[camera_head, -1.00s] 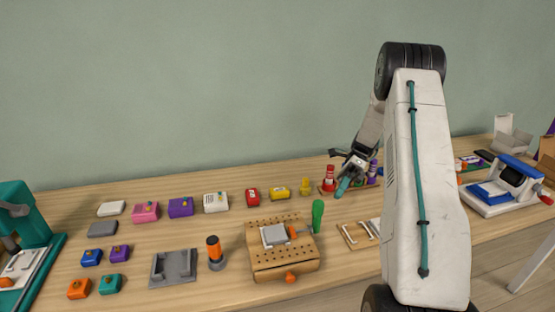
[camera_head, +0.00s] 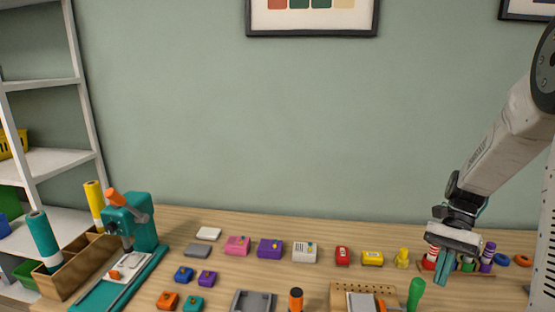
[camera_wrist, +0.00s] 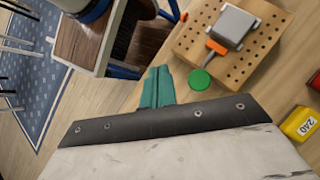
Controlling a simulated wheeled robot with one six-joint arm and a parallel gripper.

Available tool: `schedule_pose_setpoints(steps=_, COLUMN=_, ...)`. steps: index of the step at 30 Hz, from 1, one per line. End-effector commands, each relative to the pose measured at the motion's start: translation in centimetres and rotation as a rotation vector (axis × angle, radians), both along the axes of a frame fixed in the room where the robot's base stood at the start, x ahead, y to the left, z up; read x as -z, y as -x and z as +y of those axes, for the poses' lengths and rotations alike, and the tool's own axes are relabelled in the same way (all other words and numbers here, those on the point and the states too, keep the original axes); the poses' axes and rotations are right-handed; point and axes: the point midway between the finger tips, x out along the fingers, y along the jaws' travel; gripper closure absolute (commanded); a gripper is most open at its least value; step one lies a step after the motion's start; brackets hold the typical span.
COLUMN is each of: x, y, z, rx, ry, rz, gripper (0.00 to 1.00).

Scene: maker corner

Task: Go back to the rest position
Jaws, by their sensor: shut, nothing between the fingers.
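My gripper (camera_head: 443,268) is shut and empty, with its teal fingers pointing down. In the head view it is at the right, above the back part of the wooden workbench (camera_head: 190,219), in front of a row of small coloured pieces. In the wrist view the teal fingers (camera_wrist: 157,88) are together with nothing between them. The green-handled tool (camera_head: 416,291) stands just left of the gripper in the head view and shows as a green round top (camera_wrist: 200,80) in the wrist view, apart from the fingers.
A pegboard block (camera_wrist: 240,50) holds a grey piece. A yellow block (camera_wrist: 299,124) lies nearby. Several coloured boxes, such as the purple one (camera_head: 269,248), spread across the bench. A teal press (camera_head: 135,225) stands at the left, beside white shelves (camera_head: 55,160). The air above the bench's middle is clear.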

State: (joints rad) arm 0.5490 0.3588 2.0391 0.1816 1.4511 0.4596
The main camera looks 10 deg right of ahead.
Motion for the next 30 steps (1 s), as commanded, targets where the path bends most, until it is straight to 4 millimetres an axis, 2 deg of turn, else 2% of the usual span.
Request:
schedule_pose_setpoints(steps=1, x=-1.5, y=0.7, z=1.4, rx=-0.074, ry=0.015, rz=-0.06, gripper=1.0)
schedule_pose_setpoints(steps=3, x=-3.1, y=1.8, z=2.9, rx=-0.178, ry=0.031, rz=-0.134, gripper=1.0)
schedule_pose_setpoints(steps=12, x=-8.1, y=7.1, z=9.0, rx=-0.589, ry=0.106, rz=-0.409, gripper=1.0)
schedule_pose_setpoints(steps=18, x=-10.0, y=11.0, z=12.2, rx=-0.817, ry=0.171, rz=-0.57, gripper=1.0)
schedule_pose_setpoints(steps=24, x=-11.4, y=14.5, z=14.7, rx=-0.956, ry=0.238, rz=-0.708, gripper=1.0)
schedule_pose_setpoints(steps=30, x=-12.9, y=15.8, z=16.2, rx=-1.021, ry=0.272, rz=-0.813, gripper=1.0)
